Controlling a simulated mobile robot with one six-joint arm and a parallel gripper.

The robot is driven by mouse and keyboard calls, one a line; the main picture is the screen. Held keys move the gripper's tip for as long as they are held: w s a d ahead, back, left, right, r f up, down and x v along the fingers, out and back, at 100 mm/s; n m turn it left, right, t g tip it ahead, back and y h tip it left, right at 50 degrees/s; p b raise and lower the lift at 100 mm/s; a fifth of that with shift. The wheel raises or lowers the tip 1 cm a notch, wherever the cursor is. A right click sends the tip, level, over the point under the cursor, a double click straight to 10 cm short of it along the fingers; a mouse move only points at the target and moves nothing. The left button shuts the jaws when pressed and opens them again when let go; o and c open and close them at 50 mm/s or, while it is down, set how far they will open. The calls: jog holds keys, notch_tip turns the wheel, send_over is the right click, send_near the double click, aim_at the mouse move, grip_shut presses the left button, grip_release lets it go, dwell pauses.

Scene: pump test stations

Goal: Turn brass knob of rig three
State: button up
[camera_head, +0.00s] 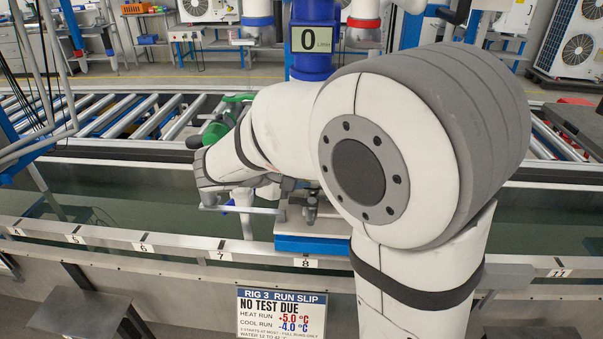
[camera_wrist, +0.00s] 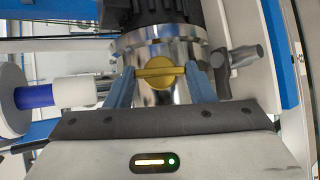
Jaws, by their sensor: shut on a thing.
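The brass knob (camera_wrist: 159,72) is round with a raised bar across it, on a shiny metal pump body in the wrist view. The bar lies nearly level, its right end slightly higher. My gripper (camera_wrist: 160,78) is shut on the knob, one blue-grey finger at each end of the bar. In the head view my arm hides the knob and the fingertips. The rig 3 run slip (camera_head: 281,313) reads "NO TEST DUE", heat run +5.0 °C, cool run -4.0 °C. A display (camera_head: 318,39) above the arm reads 0.
A water trough (camera_head: 120,195) runs across the head view behind a numbered metal rail (camera_head: 180,247). A roller conveyor (camera_head: 150,115) lies behind. In the wrist view, a white-and-blue fitting (camera_wrist: 35,97) is close on the left.

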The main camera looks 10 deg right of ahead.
jog(key=shift+n+t, duration=0.4)
jog(key=shift+n, duration=0.2)
jog(key=o, duration=1)
jog(key=shift+v, duration=3.9)
jog(key=shift+a+f, duration=0.1)
jog(key=shift+f, duration=0.05)
